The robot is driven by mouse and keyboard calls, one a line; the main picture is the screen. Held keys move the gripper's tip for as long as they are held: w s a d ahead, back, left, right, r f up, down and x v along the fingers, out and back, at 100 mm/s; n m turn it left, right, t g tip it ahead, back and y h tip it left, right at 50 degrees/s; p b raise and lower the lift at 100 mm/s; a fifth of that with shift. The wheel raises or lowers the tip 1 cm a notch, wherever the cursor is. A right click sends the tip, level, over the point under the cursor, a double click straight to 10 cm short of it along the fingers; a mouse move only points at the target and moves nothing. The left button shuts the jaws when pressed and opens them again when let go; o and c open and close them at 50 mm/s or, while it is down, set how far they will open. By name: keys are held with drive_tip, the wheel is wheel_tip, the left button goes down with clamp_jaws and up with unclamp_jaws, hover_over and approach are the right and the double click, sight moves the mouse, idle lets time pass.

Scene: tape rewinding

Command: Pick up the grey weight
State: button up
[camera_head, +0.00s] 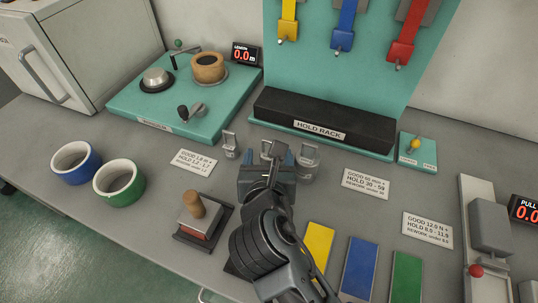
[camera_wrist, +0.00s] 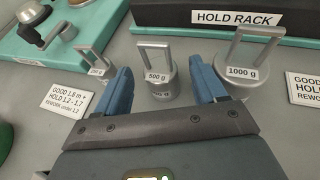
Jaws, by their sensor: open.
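Three grey metal weights with loop handles stand in a row on the bench. In the wrist view the middle weight, labelled 500 g (camera_wrist: 159,82), shows between my fingertips. The largest, labelled 1000 g (camera_wrist: 243,78), is to the right, beyond my right finger. The smallest (camera_wrist: 95,66) is to the left; its label is hard to read. My gripper (camera_wrist: 160,68) is open and empty, pointing at the 500 g weight. In the head view my gripper (camera_head: 266,160) partly hides the middle weight; the small weight (camera_head: 230,147) and large weight (camera_head: 309,160) show either side.
The black hold rack (camera_head: 322,122) stands behind the weights, and the teal winder base (camera_head: 218,104) is at back left. Label cards (camera_head: 196,160) flank the row.

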drive_tip(key=shift+x, duration=1.2)
drive_tip(key=shift+c, duration=0.5)
clamp_jaws()
